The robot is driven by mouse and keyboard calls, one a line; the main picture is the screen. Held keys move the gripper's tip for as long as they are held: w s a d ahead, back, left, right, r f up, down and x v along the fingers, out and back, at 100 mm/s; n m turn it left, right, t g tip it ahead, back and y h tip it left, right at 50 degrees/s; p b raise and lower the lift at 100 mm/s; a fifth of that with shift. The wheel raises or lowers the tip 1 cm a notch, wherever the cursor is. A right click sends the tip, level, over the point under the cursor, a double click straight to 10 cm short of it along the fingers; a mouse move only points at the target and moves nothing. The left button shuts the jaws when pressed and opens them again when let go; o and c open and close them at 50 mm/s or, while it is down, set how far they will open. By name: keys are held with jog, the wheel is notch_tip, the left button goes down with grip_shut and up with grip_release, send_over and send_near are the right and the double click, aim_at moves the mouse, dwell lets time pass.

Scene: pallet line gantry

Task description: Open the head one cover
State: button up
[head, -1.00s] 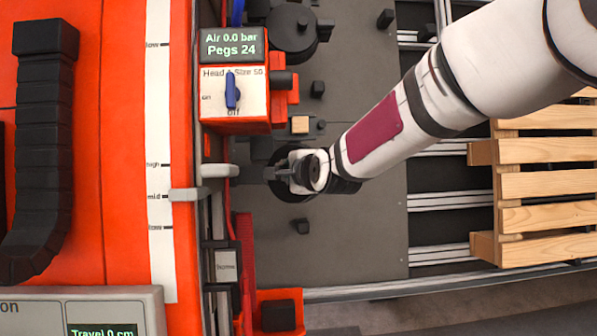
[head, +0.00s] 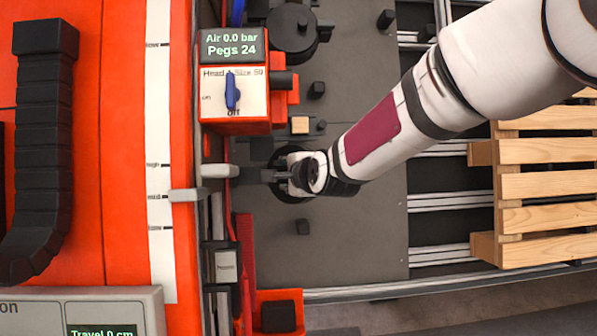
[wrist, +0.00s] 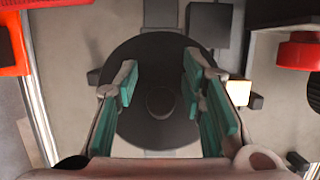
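A round dark disc with a small raised knob in its middle, apparently the head one cover (wrist: 160,125), lies flat below my gripper in the wrist view. In the head view, the disc (head: 291,196) is mostly hidden under my wrist. My gripper (wrist: 162,88) is open, its teal finger pads standing apart on either side of the knob, with nothing held between them. The gap in height between the fingertips and the disc is hard to judge. In the head view, my gripper (head: 272,175) points down over the disc.
An orange control box (head: 235,95) labelled Head 1 has a blue switch (head: 232,91); its display reads Air 0.0 bar, Pegs 24. Another round dark part (head: 292,30) stands at the top. A wooden pallet (head: 545,185) lies right.

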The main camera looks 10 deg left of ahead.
jog(key=s+d+r+p, duration=0.1)
jog(key=s+d+r, duration=0.1)
jog(key=s+r, duration=0.3)
jog(key=shift+s+d+p, duration=0.25)
jog(key=shift+s+p, duration=0.15)
jog(key=shift+s, duration=1.35)
jog(key=s+d+r+p, duration=0.2)
jog(key=d+p, duration=0.7)
jog(key=shift+r, duration=0.1)
